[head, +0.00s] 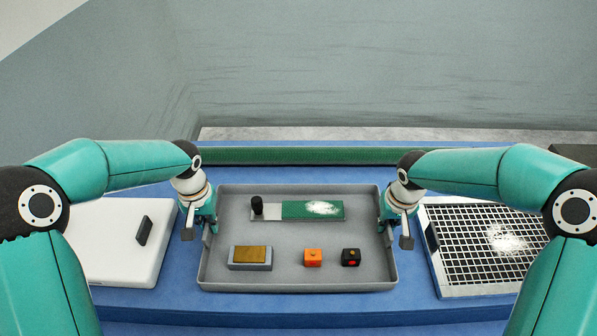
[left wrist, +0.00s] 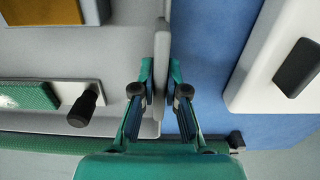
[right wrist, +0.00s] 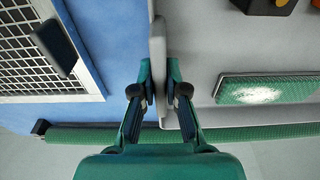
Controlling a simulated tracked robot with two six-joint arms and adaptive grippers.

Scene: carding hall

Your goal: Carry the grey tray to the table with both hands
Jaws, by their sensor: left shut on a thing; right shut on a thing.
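The grey tray (head: 290,276) lies on a blue surface in the middle of the head view. In it are a green card brush with a black knob (head: 312,209) and white fluff on it, a grey block with a brown top (head: 250,257), an orange cube (head: 313,257) and a black cube with a red mark (head: 351,257). My left gripper (head: 211,228) is shut on the tray's left wall; the wall shows between its fingers in the left wrist view (left wrist: 160,90). My right gripper (head: 385,227) is shut on the right wall, seen in the right wrist view (right wrist: 159,92).
A white box lid with a black handle (head: 115,240) is at the left. A wire grid in a white frame with white fluff (head: 487,243) is at the right. A green roller (head: 310,155) runs along the back of the blue surface (head: 300,308). A grey wall is behind.

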